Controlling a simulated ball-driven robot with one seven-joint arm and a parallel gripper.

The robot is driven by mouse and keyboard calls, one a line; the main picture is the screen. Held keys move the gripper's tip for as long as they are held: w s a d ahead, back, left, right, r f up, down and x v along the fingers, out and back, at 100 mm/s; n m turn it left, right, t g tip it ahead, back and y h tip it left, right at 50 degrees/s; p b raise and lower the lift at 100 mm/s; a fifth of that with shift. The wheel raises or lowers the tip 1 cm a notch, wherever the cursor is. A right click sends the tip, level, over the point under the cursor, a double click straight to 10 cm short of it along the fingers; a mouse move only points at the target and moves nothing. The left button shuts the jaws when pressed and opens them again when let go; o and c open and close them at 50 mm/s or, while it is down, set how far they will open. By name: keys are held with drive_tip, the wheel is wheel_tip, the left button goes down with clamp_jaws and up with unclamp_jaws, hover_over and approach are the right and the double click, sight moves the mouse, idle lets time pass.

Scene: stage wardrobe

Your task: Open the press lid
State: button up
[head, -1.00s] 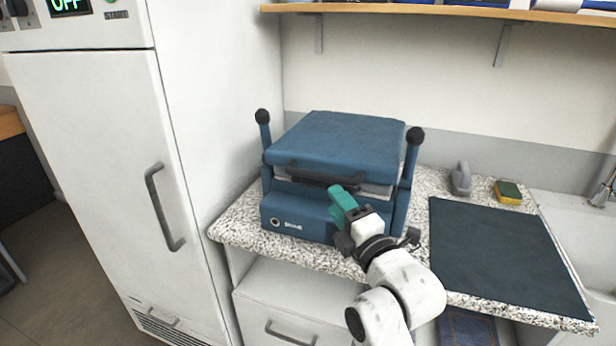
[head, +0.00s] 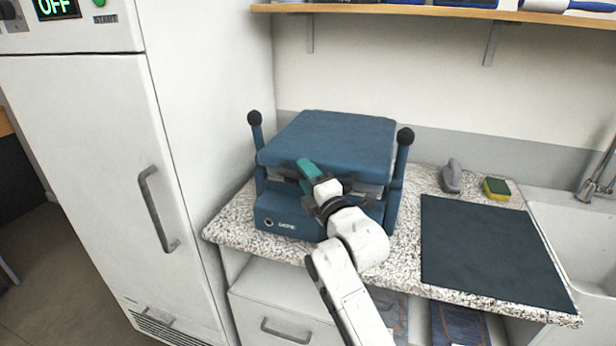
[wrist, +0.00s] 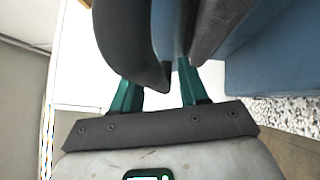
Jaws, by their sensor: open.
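The blue press (head: 335,137) stands on the speckled counter with its lid down. A dark handle (head: 284,172) runs along the lid's front edge, partly hidden behind my gripper. My gripper (head: 305,167), with green fingers, is at the front of the lid by this handle. In the wrist view the green fingers of my gripper (wrist: 160,90) are apart, and a dark curved bar, the handle (wrist: 127,40), reaches down between them. I cannot tell whether the fingers touch it.
Two upright posts with black knobs (head: 254,118) (head: 405,136) flank the press. A tall white cabinet (head: 90,170) stands close on the left. A dark mat (head: 490,250), a grey iron-like object (head: 451,176) and a sponge (head: 496,189) lie to the right. A shelf (head: 430,10) hangs above.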

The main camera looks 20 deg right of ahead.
clamp_jaws()
idle(0.4)
drive_tip(key=shift+r, duration=0.1)
